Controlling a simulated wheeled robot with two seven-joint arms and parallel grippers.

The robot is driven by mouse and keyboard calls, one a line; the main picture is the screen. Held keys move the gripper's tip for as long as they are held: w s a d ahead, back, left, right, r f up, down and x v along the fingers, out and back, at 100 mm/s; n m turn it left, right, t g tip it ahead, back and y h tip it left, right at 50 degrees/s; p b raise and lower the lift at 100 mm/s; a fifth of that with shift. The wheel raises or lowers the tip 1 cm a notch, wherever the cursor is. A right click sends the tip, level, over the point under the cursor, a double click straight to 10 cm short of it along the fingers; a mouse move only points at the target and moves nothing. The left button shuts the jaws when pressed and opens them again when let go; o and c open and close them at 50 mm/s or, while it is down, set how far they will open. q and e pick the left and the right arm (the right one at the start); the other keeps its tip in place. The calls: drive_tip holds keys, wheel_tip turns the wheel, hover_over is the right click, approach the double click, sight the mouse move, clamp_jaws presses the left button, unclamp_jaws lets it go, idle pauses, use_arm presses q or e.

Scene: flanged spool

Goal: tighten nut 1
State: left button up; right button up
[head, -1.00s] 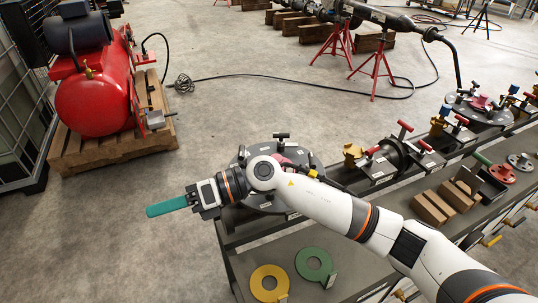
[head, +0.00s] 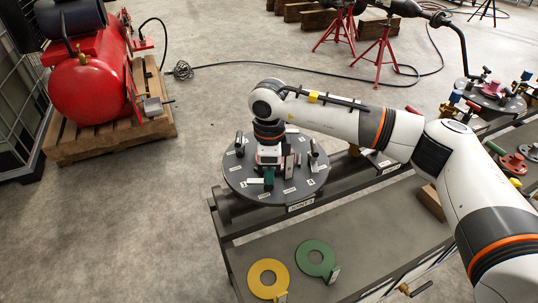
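A round dark flange plate (head: 235,178) lies at the left end of the bench, with small pale labels and several upright dark studs or nuts on its face. The labels are too small to read, so I cannot tell which nut is nut 1. My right gripper (head: 268,180) points down over the middle of this plate, its teal end close above or touching the face. The wrist and forearm hide the far middle of the plate. Whether the gripper's fingers are apart cannot be made out. My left gripper is not in view.
A yellow ring (head: 256,282) and a green ring (head: 308,265) lie on the lower shelf. A second flange (head: 488,98) stands farther right on the bench. A red compressor (head: 92,90) sits on a pallet at the left.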

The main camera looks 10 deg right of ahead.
drive_tip(key=shift+m+p, duration=0.5)
drive_tip(key=shift+p, duration=0.45)
drive_tip(key=m+p, duration=0.8)
drive_tip(key=m, duration=0.3)
drive_tip(key=shift+r, duration=0.15)
drive_tip(key=shift+m+p, duration=0.3)
drive_tip(key=shift+m, duration=0.6)
drive_tip(key=shift+f+m, duration=0.25)
drive_tip(key=shift+m, duration=0.45)
drive_tip(key=m+p, duration=0.1)
drive_tip(key=m, duration=0.5)
drive_tip(key=shift+m, duration=0.3)
drive_tip(key=shift+f+b, duration=0.2)
drive_tip(key=shift+b, duration=0.1)
drive_tip(key=shift+n+b, duration=0.85)
drive_tip(key=shift+n, duration=0.25)
wheel_tip(320, 180, up, 7)
drive_tip(key=p, duration=0.4)
drive_tip(key=shift+r, duration=0.2)
